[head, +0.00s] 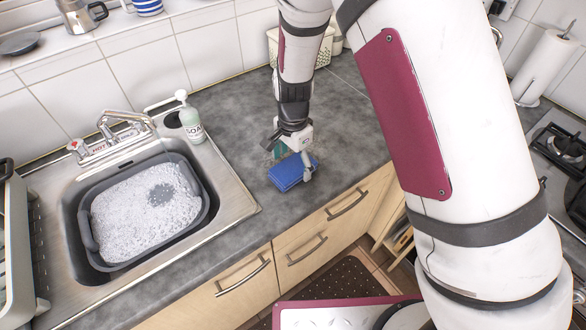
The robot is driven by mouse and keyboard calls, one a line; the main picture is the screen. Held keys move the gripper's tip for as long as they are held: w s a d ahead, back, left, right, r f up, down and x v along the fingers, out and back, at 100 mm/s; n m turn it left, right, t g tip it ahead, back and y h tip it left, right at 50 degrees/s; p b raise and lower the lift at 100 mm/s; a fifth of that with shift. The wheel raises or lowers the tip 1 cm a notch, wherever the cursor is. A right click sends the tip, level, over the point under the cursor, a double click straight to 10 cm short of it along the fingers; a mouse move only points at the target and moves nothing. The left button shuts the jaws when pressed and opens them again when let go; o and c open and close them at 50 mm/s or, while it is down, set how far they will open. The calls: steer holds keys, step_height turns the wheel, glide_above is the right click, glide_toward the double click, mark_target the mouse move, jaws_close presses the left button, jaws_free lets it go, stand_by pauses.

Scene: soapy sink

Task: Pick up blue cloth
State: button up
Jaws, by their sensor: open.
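The blue cloth (287,174) lies folded on the grey countertop, to the right of the sink and near the counter's front edge. My gripper (290,163) is open and points down at the cloth, with one finger at the cloth's right side and the other above its far left side. The gripper hides part of the cloth's far edge. I cannot tell whether the fingers touch it. A small green item (281,148) shows just behind the cloth, mostly hidden by the gripper.
A sink (235,205) with a grey basin of suds (145,212) is on the left. A soap bottle (190,120) stands at its back right corner. A cream basket (318,57) is behind my arm. A stove (565,145) and paper roll (545,65) are at right. Countertop (235,120) around the cloth is mostly clear.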

steer(key=shift+f, duration=0.8)
steer(key=shift+c, duration=0.2)
steer(key=c, duration=1.2)
steer(key=shift+r, duration=0.1)
steer(key=shift+r, duration=0.4)
steer(key=r, duration=0.2)
steer(key=shift+s+d+r+b, duration=0.1)
steer(key=shift+s+r+b, duration=0.2)
steer(key=shift+r, duration=0.05)
steer(key=s+d, duration=0.2)
steer(key=s, duration=0.2)
steer(key=s+d+r, duration=0.1)
steer(key=s, duration=0.4)
steer(key=s+d, duration=0.2)
steer(key=s, duration=0.3)
steer(key=shift+s+d+r, duration=0.1)
steer(key=shift+d+r, duration=0.05)
steer(key=shift+d, duration=0.2)
